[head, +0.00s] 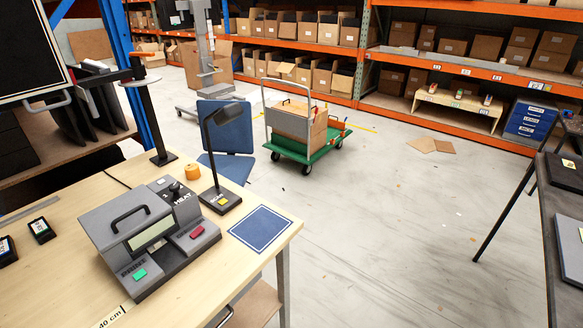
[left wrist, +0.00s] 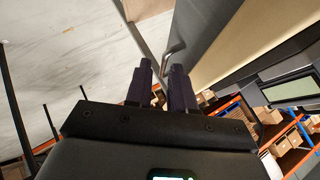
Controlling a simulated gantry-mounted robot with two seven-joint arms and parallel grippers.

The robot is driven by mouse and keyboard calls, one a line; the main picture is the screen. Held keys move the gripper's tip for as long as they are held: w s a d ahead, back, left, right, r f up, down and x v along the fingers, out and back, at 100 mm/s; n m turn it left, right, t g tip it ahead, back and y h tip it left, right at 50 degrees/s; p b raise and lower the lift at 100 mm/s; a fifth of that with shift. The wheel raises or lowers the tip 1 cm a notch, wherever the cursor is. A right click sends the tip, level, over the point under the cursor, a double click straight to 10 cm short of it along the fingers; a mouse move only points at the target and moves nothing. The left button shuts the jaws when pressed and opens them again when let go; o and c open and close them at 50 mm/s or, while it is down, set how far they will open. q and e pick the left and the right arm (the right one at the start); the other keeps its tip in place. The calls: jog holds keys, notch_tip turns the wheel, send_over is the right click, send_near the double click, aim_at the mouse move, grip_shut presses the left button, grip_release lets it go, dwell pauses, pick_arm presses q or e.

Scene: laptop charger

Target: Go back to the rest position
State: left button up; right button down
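My left gripper (left wrist: 160,68) shows in the left wrist view. Its two dark fingers stand a little apart, with a narrow gap between them and nothing visibly held. A curved grey metal bar (left wrist: 174,48) shows just beyond the fingertips; I cannot tell whether they touch it. Neither gripper shows in the head view, and my right gripper is in no view. No charger can be made out. A dark flat device (head: 565,172) and a grey one (head: 570,246) lie on the dark table at the right.
A wooden workbench (head: 60,285) at the left carries a grey heat machine (head: 150,235), a black lamp (head: 220,200), an orange roll (head: 192,172) and a blue mat (head: 260,228). A blue chair (head: 226,135) and green cart (head: 305,150) stand behind.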

pick_arm(q)
jog(key=s+a+f+n+g+y, duration=0.2)
jog(key=s+a+n+g, duration=0.1)
jog(key=s, duration=0.4)
jog(key=s+a+f+n+g+y, duration=0.1)
jog(key=s+a+n+g, duration=0.25)
jog(key=s, duration=0.25)
jog(key=d+n+h, duration=0.3)
jog(key=d, duration=0.6)
notch_tip(320, 180, up, 35)
jog(key=p, duration=3.6)
jog(key=shift+s+a+r+t, duration=0.15)
jog(key=shift+a+t, duration=0.15)
jog(key=shift+t, duration=0.05)
jog(key=shift+m, duration=0.25)
jog(key=shift+c, duration=0.4)
